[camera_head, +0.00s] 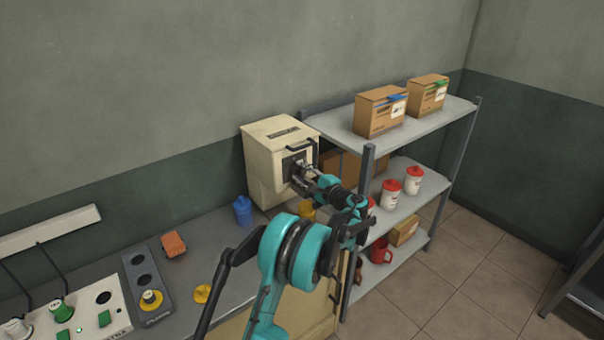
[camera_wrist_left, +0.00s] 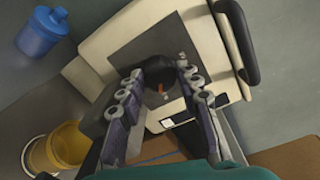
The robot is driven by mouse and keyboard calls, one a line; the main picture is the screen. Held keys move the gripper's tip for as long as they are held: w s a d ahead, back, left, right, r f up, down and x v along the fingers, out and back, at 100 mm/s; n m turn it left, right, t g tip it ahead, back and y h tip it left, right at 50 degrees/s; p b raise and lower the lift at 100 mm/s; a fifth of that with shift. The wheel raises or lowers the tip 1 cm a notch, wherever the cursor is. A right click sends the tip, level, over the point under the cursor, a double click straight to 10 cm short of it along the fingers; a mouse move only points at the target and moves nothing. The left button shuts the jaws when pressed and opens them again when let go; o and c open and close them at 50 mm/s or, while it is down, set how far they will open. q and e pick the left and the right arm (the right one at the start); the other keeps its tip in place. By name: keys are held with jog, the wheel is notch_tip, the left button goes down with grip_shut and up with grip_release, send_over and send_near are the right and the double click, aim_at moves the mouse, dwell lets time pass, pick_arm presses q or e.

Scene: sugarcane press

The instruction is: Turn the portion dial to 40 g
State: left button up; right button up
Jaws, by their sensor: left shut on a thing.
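The cream dispenser (camera_head: 265,165) stands on the counter against the wall, with a dark panel on its front. The portion dial is a black knob (camera_wrist_left: 157,68) on that panel, with an orange mark on its near side. My left gripper (camera_head: 299,172) is at the panel, and in the left wrist view its two fingers (camera_wrist_left: 160,76) are shut on the knob from both sides. In the head view the gripper mostly hides the dial. The scale figures are too small to read. My right gripper is not in view.
A metal shelf (camera_head: 440,113) with boxes and red-lidded jars is close on the right. An orange block (camera_head: 173,244) and control panels occupy the counter's left.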

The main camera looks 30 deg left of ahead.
pick_arm(q)
jog(key=o, duration=1.2)
jog(key=shift+c, duration=0.2)
jog(key=shift+d, duration=0.1)
jog(key=v, duration=1.2)
